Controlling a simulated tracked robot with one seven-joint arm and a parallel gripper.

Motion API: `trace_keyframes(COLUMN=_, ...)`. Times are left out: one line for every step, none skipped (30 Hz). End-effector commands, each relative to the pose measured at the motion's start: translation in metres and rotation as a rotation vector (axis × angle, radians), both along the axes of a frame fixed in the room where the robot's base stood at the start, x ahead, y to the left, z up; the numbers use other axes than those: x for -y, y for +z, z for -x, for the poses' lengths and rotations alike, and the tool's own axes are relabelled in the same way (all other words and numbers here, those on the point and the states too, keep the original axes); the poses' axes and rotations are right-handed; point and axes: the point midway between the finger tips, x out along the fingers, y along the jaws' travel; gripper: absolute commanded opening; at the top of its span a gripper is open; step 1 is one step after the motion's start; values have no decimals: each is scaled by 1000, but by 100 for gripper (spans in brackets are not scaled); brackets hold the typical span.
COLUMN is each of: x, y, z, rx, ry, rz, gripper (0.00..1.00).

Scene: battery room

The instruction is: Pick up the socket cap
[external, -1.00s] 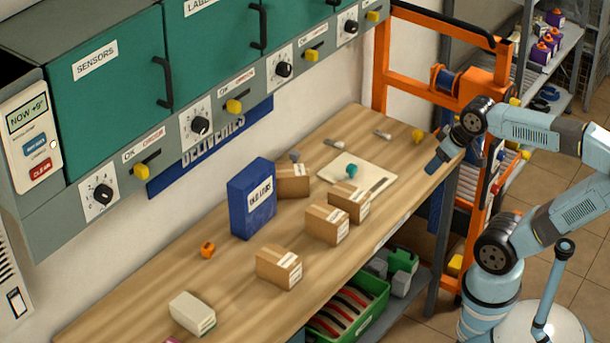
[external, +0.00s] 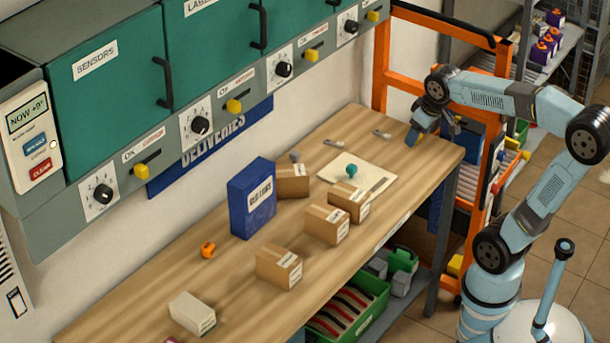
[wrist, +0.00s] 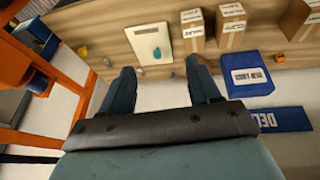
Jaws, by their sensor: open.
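My gripper (external: 416,137) is open and empty above the far right end of the wooden bench; its two spread fingers show in the wrist view (wrist: 160,67). A small yellow piece (wrist: 82,50) lies on the bench, left of the left finger in the wrist view; in the external view the gripper mostly covers it. A teal knob-like piece (external: 351,171) sits on a pale board (external: 338,166), and in the wrist view (wrist: 157,53) it appears beyond the gap between the fingers. An orange piece (external: 208,250) lies farther left. I cannot tell which one is the socket cap.
Small grey metal pieces (external: 334,143) (external: 381,134) lie near the bench's back edge. Cardboard boxes (external: 327,225) and a blue box (external: 252,198) stand mid-bench. An orange frame (external: 381,65) rises beside the bench's right end. Wall cabinets (external: 110,90) overhang the back.

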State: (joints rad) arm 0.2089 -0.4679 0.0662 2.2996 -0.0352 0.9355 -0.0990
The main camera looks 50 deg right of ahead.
Motion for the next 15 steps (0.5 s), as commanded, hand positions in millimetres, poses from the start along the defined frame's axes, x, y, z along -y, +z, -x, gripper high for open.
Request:
trace_keyframes(x=10, y=-1, z=-14, rx=-21, ry=-11, rz=6, gripper=62)
trace_keyframes(x=15, y=0, z=-21, rx=-30, ry=-14, rz=9, gripper=62)
trace_keyframes(x=23, y=0, z=-30, rx=-45, ry=-18, rz=14, gripper=62)
trace_keyframes(x=28, y=-1, z=-37, rx=-56, ry=-21, rz=17, gripper=62)
trace_keyframes(x=34, y=-2, z=-44, rx=-67, ry=-24, rz=19, gripper=62)
trace_keyframes(x=43, y=-2, z=-53, rx=-80, ry=-29, rz=23, gripper=62)
trace_keyframes(x=49, y=-4, z=-59, rx=-90, ry=-31, rz=25, gripper=62)
trace_keyframes(x=56, y=-5, z=-66, rx=-100, ry=-33, rz=26, gripper=62)
trace_keyframes(x=65, y=-7, z=-75, rx=-113, ry=-36, rz=28, gripper=62)
trace_keyframes(x=72, y=-8, z=-81, rx=-122, ry=-39, rz=29, gripper=62)
trace_keyframes(x=79, y=-10, z=-88, rx=-132, ry=-41, rz=28, gripper=62)
trace_keyframes(x=89, y=-13, z=-96, rx=-146, ry=-45, rz=27, gripper=62)
trace_keyframes(x=97, y=-15, z=-102, rx=-155, ry=-48, rz=26, gripper=62)
trace_keyframes(x=105, y=-18, z=-108, rx=-164, ry=-51, rz=25, gripper=62)
trace_keyframes(x=115, y=-21, z=-115, rx=-177, ry=-52, rz=23, gripper=62)
